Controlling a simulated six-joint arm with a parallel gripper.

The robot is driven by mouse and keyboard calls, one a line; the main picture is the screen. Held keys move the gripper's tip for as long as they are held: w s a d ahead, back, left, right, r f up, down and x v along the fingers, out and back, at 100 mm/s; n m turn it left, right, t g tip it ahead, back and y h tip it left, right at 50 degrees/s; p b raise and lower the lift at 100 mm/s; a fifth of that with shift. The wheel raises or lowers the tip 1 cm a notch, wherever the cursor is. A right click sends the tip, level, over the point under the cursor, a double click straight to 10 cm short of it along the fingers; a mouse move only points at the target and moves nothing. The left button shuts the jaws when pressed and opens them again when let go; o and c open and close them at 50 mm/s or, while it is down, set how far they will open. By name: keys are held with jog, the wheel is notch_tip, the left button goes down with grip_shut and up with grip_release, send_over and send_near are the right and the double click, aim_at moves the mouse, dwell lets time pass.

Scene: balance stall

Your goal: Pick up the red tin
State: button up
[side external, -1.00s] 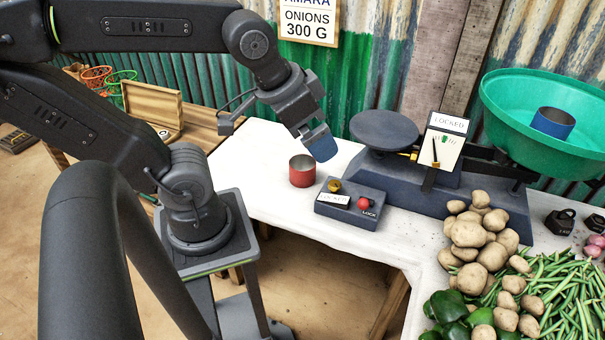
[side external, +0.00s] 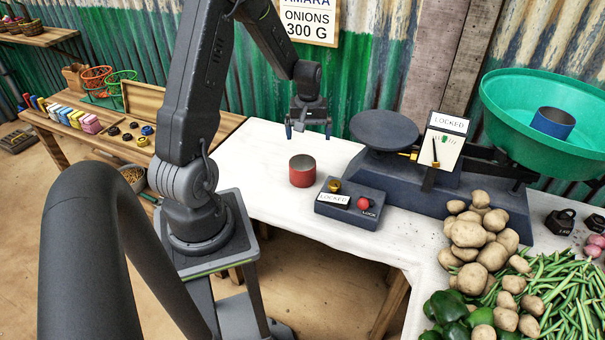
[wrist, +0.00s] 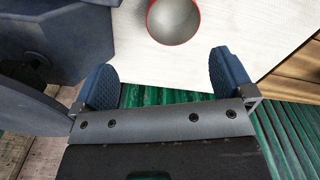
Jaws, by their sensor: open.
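The red tin (side external: 302,172) stands upright on the white table, left of the lock box. My gripper (side external: 308,130) is open and empty, pointing down above and behind the tin, near the corrugated wall. In the wrist view my gripper (wrist: 168,78) has its two blue fingers spread wide. The tin lies beyond the fingertips, roughly in line with the gap between them, and nothing touches it.
A lock box (side external: 350,204) with a red knob stands close to the tin's right. A balance (side external: 400,185) with a flat plate and a green bowl (side external: 552,110) holding a blue tin (side external: 553,122) stands farther right. Potatoes (side external: 478,240) and beans lie in front. The white tabletop (side external: 250,165) left of the tin is clear.

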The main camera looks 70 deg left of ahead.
aim_at(304, 156)
jog(key=shift+n, duration=0.3)
jog(key=f, duration=0.3)
jog(key=a+f, duration=0.1)
jog(key=f, duration=0.5)
jog(key=shift+s+a+f, duration=0.15)
jog(key=shift+s+a, duration=0.05)
jog(key=shift+s, duration=0.2)
jog(key=shift+s+a+f, duration=0.1)
jog(key=shift+a+f, duration=0.05)
jog(key=shift+f, duration=1.5)
jog(key=shift+a+f, duration=0.15)
jog(key=shift+f, duration=1.45)
jog(key=shift+c, duration=0.4)
jog(key=c, duration=0.7)
jog(key=shift+r, duration=0.1)
